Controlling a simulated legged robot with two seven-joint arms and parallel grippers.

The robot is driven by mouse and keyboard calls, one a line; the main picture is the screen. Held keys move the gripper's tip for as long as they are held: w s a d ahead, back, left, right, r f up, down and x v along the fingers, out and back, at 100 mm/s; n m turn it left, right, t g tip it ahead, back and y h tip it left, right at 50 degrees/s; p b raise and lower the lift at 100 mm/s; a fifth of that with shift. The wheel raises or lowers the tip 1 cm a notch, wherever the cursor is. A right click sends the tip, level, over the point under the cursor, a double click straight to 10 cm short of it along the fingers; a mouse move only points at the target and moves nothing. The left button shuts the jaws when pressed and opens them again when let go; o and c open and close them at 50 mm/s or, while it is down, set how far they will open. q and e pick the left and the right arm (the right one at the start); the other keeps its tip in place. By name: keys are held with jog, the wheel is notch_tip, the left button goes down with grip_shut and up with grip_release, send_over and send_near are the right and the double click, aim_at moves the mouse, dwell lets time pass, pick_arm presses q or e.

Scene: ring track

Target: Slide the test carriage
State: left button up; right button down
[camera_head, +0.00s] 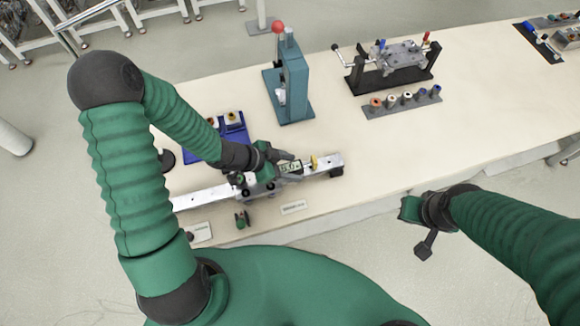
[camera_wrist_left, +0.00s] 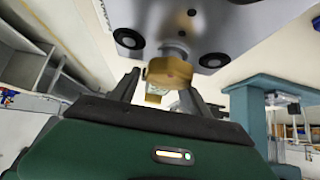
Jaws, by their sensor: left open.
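A pale metal rail (camera_head: 200,196) lies along the table's near edge. The test carriage (camera_head: 290,168), with a small digital display, sits toward its right part. A yellow knob (camera_head: 314,162) stands up just right of the display. My left gripper (camera_head: 284,158) is open above the carriage, close to the knob. In the left wrist view, a brass-yellow knob (camera_wrist_left: 168,74) shows between my open fingers (camera_wrist_left: 160,92), below a metal plate with dark round holes; contact is unclear. My right gripper (camera_head: 418,222) hangs off the table's near edge, its jaws unclear.
A teal press (camera_head: 289,85) with a red-knobbed lever stands behind the rail. A clamp fixture (camera_head: 392,66) and a strip of small parts (camera_head: 400,102) are at the back right. A blue tray (camera_head: 230,130) lies behind my left forearm. The table right of the rail is clear.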

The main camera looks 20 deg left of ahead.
pick_arm(q)
jog(key=shift+c, duration=0.4)
grip_shut()
dwell(0.9)
